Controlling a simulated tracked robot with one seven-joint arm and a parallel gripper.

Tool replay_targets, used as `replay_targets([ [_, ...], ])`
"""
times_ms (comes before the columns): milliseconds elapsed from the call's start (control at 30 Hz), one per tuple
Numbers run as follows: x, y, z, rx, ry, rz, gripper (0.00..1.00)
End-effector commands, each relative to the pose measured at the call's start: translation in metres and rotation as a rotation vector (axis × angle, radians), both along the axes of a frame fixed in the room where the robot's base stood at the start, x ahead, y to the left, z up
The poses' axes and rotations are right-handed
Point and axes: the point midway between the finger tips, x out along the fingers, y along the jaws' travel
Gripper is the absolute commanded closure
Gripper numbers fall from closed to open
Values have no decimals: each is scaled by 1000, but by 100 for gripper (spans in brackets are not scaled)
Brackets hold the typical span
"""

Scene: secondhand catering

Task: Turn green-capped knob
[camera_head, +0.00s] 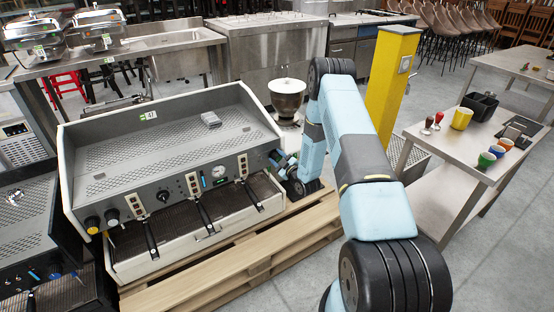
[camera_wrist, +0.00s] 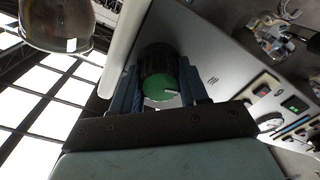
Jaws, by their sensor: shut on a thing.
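The green-capped knob (camera_wrist: 160,90) shows in the wrist view as a black, ridged knob with a green face and a white pointer mark. It sits on the grey panel of the espresso machine (camera_head: 170,150). My gripper (camera_wrist: 163,88) is shut on the knob, one blue finger on each side of it. The pointer mark lies toward the right of the cap. In the head view my gripper (camera_head: 282,160) is at the right end of the machine's front, and the green cap cannot be made out there.
The machine stands on a wooden pallet (camera_head: 250,262). A yellow-capped knob (camera_head: 92,224) and a white-capped knob (camera_head: 112,216) are at its left end. A steel table (camera_head: 440,145) with cups is at the right.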

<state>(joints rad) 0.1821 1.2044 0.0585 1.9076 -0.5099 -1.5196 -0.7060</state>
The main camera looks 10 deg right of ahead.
Motion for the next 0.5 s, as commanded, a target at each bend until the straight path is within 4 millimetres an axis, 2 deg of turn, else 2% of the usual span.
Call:
replay_targets([
  [500, -1, -1, -2, 291, 100, 0, 87],
])
